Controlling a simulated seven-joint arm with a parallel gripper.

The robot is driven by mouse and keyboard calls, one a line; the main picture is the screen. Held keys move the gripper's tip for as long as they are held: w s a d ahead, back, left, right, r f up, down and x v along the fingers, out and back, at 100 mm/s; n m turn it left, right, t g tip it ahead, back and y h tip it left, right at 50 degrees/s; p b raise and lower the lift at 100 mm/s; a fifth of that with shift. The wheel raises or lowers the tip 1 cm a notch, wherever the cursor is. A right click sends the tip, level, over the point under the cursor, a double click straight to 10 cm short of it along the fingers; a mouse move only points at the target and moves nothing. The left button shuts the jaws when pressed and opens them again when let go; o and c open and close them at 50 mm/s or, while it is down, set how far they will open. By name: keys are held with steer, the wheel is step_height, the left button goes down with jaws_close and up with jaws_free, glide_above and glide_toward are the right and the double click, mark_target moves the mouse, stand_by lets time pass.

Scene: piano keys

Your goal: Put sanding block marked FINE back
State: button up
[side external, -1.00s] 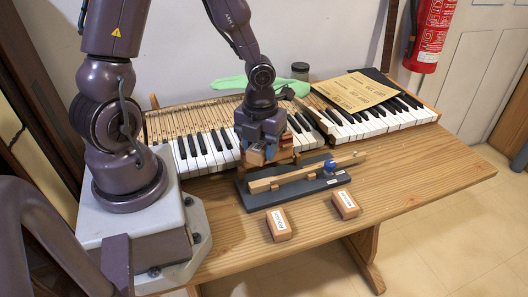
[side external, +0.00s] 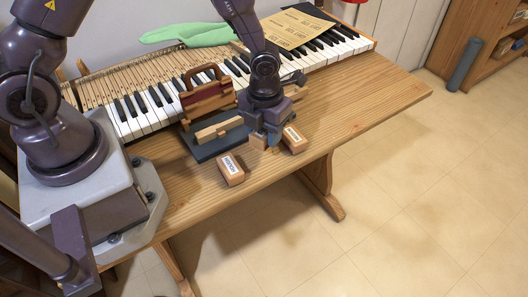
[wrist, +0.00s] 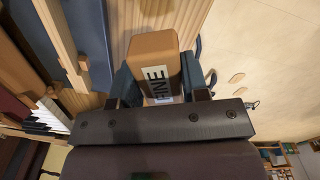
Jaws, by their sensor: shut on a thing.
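The sanding block marked FINE (wrist: 152,52) is tan with a white label, clearly readable in the wrist view. My gripper (side external: 264,136) is shut on it, one finger on each side. In the side view the held block (side external: 258,142) shows low over the table's front part, between two other labelled blocks. I cannot tell whether it touches the table. One labelled block (side external: 231,170) lies to its left near the front edge; the other (side external: 293,139) lies close on its right. Their labels are too small to read surely.
A dark blue-grey base (side external: 212,149) carries a wooden key stick (side external: 217,129) left of my gripper. Behind it stands a wooden caddy (side external: 206,98) with a raised handle. The piano keyboard (side external: 150,106) runs along the back. The table (side external: 360,92) is clear at right.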

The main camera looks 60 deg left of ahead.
mark_target(264, 158)
steer(key=shift+f, duration=2.95)
steer(key=shift+f, duration=0.15)
steer(key=o, duration=1)
steer(key=shift+c, duration=0.2)
